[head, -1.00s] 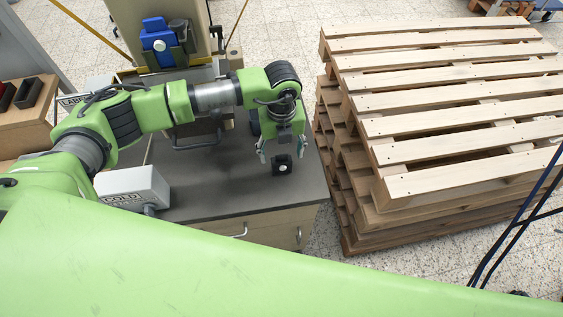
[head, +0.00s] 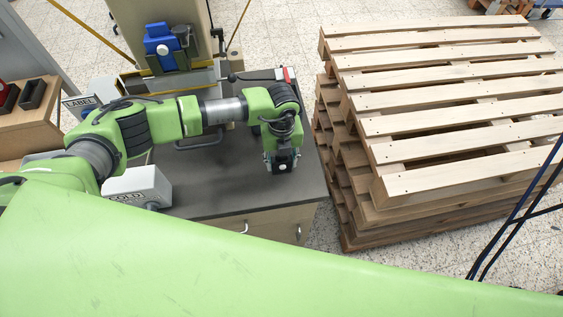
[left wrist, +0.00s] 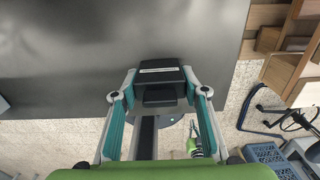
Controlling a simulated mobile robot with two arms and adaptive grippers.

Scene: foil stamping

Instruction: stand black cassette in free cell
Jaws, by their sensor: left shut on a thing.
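The black cassette (head: 283,168) is between the fingers of my left gripper (head: 282,162), over the right front part of the grey tabletop. It has a pale round spot on its near face. In the left wrist view the black cassette (left wrist: 160,84) sits between the two teal-sided fingers of the left gripper (left wrist: 160,92), which are shut on it. Its height above the tabletop is hard to tell. A holder with a red piece (head: 286,75) shows partly behind my arm; its cells cannot be made out.
The grey tabletop (head: 215,180) is bare around the cassette. A grey box marked GOLD (head: 138,186) stands at its left. A press with a blue part (head: 162,47) stands behind. Stacked wooden pallets (head: 440,110) are close on the right. A wooden stand (head: 30,125) holds dark and red pieces.

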